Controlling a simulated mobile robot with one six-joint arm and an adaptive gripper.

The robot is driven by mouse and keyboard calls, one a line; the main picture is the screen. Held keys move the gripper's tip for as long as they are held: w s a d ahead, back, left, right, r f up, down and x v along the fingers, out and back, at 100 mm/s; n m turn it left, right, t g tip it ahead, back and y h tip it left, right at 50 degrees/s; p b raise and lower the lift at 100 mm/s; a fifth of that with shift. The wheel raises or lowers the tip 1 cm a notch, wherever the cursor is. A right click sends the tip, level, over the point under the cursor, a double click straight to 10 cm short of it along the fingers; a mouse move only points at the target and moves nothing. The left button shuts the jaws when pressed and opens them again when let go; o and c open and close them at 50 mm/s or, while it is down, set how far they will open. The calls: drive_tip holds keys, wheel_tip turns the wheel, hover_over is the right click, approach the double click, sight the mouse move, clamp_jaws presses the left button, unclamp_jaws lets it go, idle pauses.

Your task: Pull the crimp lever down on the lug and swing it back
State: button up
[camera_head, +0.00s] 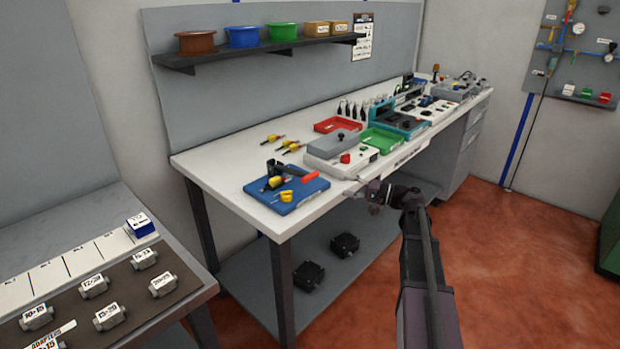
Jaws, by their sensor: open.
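The crimp tool stands on a blue base (287,196) at the near edge of the white workbench. It has a black body (276,167) and a lever with a red grip (303,177) slanting out to the right. Small yellow pieces (286,196) sit on the base; I cannot tell whether one is the lug, or whether a lug sits in the jaws. My gripper (358,193) is open at the bench's front edge. It is to the right of the crimp tool and apart from the lever, and its jaws look empty.
A white box with a grey top (334,147) stands right behind the lever. Red (338,125) and green (383,140) trays lie beyond it. Yellow-handled tools (275,138) lie behind the crimp tool. A second table (170,293) is at the left. The bench's left end is clear.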

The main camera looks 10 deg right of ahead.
sight(313, 177)
drive_tip(key=x, duration=1.2)
drive_tip(key=shift+w+a, duration=0.15)
clamp_jaws()
